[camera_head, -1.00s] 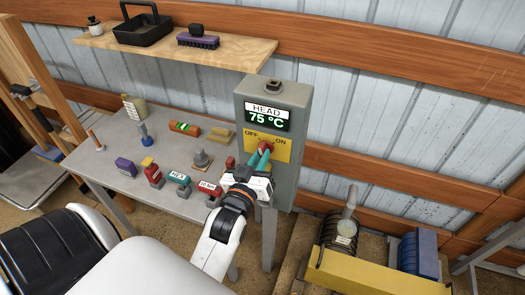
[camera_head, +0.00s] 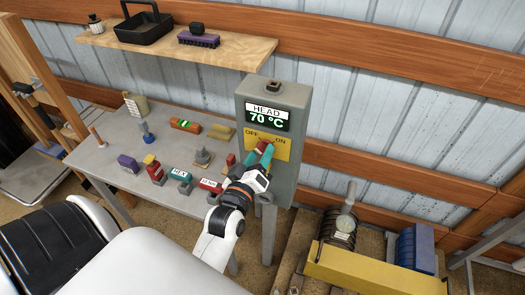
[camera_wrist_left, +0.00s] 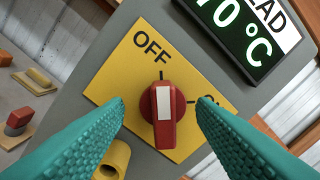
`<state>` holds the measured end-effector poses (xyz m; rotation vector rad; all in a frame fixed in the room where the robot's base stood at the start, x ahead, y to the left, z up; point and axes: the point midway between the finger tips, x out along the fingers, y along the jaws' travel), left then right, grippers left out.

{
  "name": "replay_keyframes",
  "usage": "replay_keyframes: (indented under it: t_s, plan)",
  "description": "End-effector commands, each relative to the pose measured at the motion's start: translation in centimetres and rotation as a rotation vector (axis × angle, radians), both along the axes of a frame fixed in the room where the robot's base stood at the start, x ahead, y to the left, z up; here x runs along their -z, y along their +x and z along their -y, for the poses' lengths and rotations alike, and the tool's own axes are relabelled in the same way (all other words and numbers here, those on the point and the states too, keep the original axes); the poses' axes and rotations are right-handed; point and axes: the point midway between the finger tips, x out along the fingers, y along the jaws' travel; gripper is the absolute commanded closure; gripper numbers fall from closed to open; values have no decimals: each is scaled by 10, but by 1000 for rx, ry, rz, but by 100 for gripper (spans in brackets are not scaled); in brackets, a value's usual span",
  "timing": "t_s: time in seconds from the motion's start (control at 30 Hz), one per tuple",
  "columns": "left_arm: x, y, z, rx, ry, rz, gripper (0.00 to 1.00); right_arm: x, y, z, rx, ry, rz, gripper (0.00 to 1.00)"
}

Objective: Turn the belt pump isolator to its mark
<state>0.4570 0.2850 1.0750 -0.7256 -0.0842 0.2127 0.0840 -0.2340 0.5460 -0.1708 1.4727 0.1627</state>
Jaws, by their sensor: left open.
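The isolator is a red rotary knob (camera_wrist_left: 162,115) with a white stripe, on a yellow plate (camera_wrist_left: 125,72) marked OFF and ON. In the left wrist view the stripe lines up with the tick by OFF; the ON tick is partly beside a fingertip. The yellow plate also shows in the head view (camera_head: 282,151), on the front of a grey box (camera_head: 285,183). My left gripper (camera_head: 267,153) is open, with one teal finger on each side of the knob. Gaps show between both fingertips and the knob. My right gripper is not in view.
The box's display (camera_head: 268,116) reads HEAD 70 °C. A grey table (camera_head: 118,160) left of the box holds several small items, some close to my left arm. A wooden shelf (camera_head: 235,60) hangs above. A yellow-fronted machine (camera_head: 370,275) stands at lower right.

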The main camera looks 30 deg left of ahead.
Motion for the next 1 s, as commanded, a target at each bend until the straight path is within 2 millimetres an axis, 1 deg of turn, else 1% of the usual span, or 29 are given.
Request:
replay_keyframes:
  t_s: [0.03,0.2,0.37,0.8,1.0]
  plan:
    - [-2,2,4,-15,-33,9,49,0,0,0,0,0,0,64]
    - [-2,-2,4,-15,-32,8,49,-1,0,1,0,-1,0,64]
    - [2,-17,9,-13,-33,-3,49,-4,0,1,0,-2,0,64]
    - [2,-51,18,-10,-34,-1,49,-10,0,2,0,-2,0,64]
    - [2,-59,20,-10,-35,-2,49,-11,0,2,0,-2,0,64]
